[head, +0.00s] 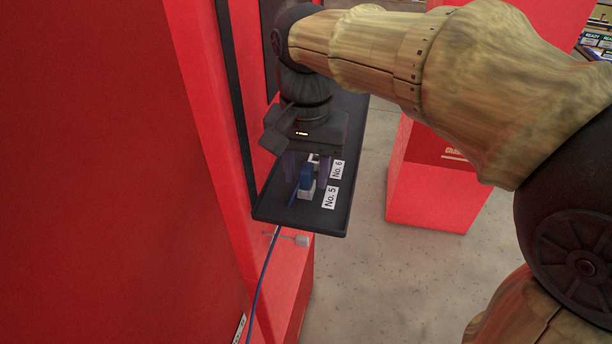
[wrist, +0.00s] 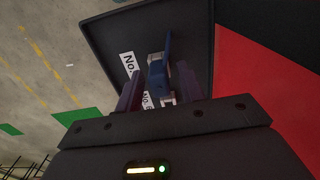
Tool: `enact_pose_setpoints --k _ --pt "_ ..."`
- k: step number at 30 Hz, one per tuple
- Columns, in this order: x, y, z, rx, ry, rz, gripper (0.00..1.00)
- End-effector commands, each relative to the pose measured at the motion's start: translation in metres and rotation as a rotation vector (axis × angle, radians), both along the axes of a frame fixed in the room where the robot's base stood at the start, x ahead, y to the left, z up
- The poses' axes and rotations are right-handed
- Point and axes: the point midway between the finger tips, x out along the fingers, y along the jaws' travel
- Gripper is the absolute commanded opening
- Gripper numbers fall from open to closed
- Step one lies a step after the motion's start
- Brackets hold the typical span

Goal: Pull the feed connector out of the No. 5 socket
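The blue feed connector (head: 306,177) stands upright in the white No. 5 socket (head: 307,193), beside the "No. 5" label (head: 329,197). Its blue cable (head: 261,285) runs off the shelf edge and down. My gripper (head: 306,170) points down over the shelf, its purple fingers apart on either side of the connector. The wrist view shows my gripper (wrist: 159,86) open around the blue connector (wrist: 157,76), with gaps visible between it and the fingers. The cable (wrist: 168,48) leads away from it. The connector's lower contact with the socket is partly hidden.
The black shelf (head: 299,221) has a raised rim and sits against a red cabinet wall (head: 200,100). The "No. 6" label (head: 338,169) and a partly hidden white socket (head: 314,159) are just behind. A red box (head: 430,195) stands right, with open floor in front.

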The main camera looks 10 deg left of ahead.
Motion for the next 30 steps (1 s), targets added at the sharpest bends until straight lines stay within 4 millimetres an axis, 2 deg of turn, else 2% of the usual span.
enact_pose_setpoints --k 2,8,14,30 --pt "0.000 0.000 0.000 0.000 0.000 0.000 0.38" --pt "0.000 0.000 0.000 0.000 0.000 0.000 0.01" --pt "0.000 -0.001 0.002 0.000 0.000 -0.002 0.00" --pt "0.000 0.000 0.024 0.000 0.000 -0.001 0.00"
